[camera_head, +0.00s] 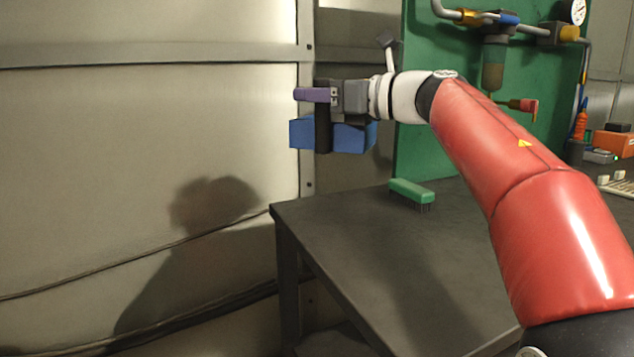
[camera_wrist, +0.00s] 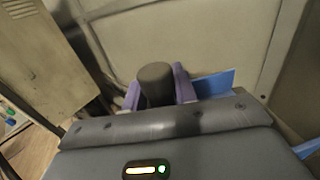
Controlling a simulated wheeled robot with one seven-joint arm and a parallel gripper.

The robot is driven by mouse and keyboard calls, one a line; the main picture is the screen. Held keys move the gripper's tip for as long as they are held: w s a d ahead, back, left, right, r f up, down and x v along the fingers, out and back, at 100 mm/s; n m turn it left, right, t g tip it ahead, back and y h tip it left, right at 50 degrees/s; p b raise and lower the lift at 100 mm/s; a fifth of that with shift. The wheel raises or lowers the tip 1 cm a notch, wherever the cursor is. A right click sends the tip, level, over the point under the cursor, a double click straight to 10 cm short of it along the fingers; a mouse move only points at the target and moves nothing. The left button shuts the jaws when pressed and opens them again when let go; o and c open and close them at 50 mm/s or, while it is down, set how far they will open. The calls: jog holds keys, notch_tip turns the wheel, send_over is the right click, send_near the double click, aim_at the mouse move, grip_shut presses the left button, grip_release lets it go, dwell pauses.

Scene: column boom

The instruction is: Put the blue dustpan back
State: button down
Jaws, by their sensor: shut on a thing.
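The blue dustpan (camera_head: 349,138) hangs in the air beyond the far left corner of the table, in front of the pale wall. Its dark handle stands roughly upright above and in front of the blue pan. My gripper (camera_head: 314,95), with purple fingers, is shut on this handle. In the wrist view, the round dark end of the handle (camera_wrist: 155,74) sits between the two purple fingers, and part of the blue pan (camera_wrist: 215,84) shows to the right behind them.
A dark table (camera_head: 390,265) stands below and right of the dustpan. A green brush (camera_head: 411,192) lies near its back edge. Behind are a green panel (camera_head: 445,110) with pipes and a gauge. An orange box (camera_head: 613,143) is at far right. The table's front left is clear.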

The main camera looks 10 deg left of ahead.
notch_tip(320, 180, down, 15)
jog(key=b, duration=0.3)
jog(key=shift+r, duration=0.2)
jog(key=c, duration=1.1)
grip_release()
jog(key=b+v, duration=0.2)
jog(key=v, duration=1)
